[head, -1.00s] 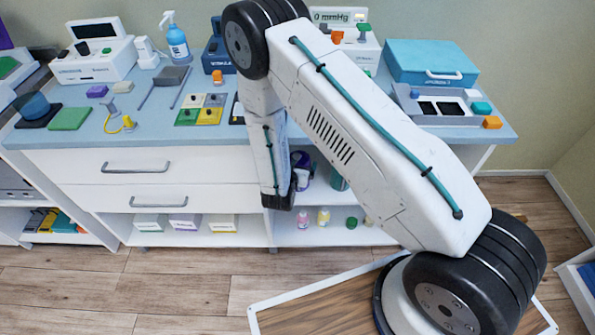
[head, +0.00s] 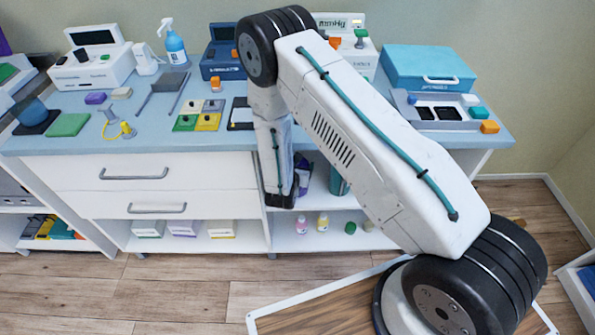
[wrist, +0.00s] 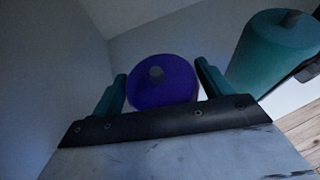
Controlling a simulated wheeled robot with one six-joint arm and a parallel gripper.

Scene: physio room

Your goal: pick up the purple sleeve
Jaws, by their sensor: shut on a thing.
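The purple sleeve (wrist: 165,86) is a round purple roll with a grey centre, seen end-on in the wrist view. It sits between the two teal fingers of my gripper (wrist: 161,80), which is shut on it. In the head view a bit of the purple sleeve (head: 304,179) shows in the open shelf bay under the counter, just right of my forearm. My gripper is mostly hidden there behind my arm. Whether the sleeve touches the shelf cannot be told.
A teal roll (wrist: 273,48) stands close to the right of my gripper; it also shows in the head view (head: 338,182). Shelf walls and the counter (head: 95,143) enclose the bay. Small bottles (head: 323,221) stand on the lower shelf.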

